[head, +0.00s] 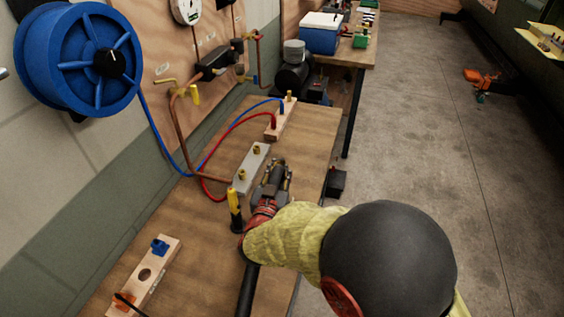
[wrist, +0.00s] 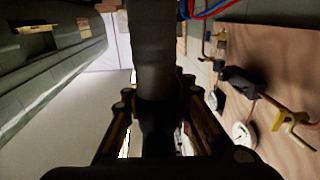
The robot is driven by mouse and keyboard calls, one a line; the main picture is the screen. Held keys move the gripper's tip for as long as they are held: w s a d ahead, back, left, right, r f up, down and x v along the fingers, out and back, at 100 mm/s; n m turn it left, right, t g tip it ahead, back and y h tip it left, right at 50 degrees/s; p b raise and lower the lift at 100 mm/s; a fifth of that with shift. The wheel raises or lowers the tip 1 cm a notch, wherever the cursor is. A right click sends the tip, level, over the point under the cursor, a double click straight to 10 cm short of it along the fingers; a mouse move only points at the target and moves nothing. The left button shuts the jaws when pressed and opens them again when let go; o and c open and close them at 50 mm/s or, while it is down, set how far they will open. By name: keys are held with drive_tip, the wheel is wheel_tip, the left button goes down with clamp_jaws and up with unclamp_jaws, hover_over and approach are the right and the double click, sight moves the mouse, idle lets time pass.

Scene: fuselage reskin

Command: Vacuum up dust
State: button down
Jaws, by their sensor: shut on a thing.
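My gripper (head: 272,180) is low over the wooden bench, just right of a grey block with brass fittings. It is shut on a dark cylindrical tool, probably the vacuum nozzle. In the wrist view the dark tool (wrist: 154,55) runs up between the two fingers of my gripper (wrist: 158,108). In the head view my arm and gripper hide most of it. A black tube (head: 247,290) shows below my wrist; I cannot tell whether it joins the tool. I cannot make out any dust.
The grey block (head: 251,168) and a yellow-and-black upright tool (head: 235,210) stand close to my gripper. A wooden block (head: 281,120) carries red and blue hoses. A drilled board (head: 146,278) lies at front left. A blue reel (head: 77,60) hangs on the wall.

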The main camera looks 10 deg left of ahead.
drive_tip(key=shift+s+a, duration=0.1)
drive_tip(key=shift+s, duration=0.3)
drive_tip(key=shift+w+d+b, duration=0.65)
drive_tip(key=shift+w+d, duration=1.55)
drive_tip(key=shift+w, duration=0.9)
wheel_tip(320, 180, up, 8)
drive_tip(key=p, duration=0.5)
drive_tip(key=shift+f, duration=0.2)
drive_tip(key=shift+r, duration=0.1)
idle(0.8)
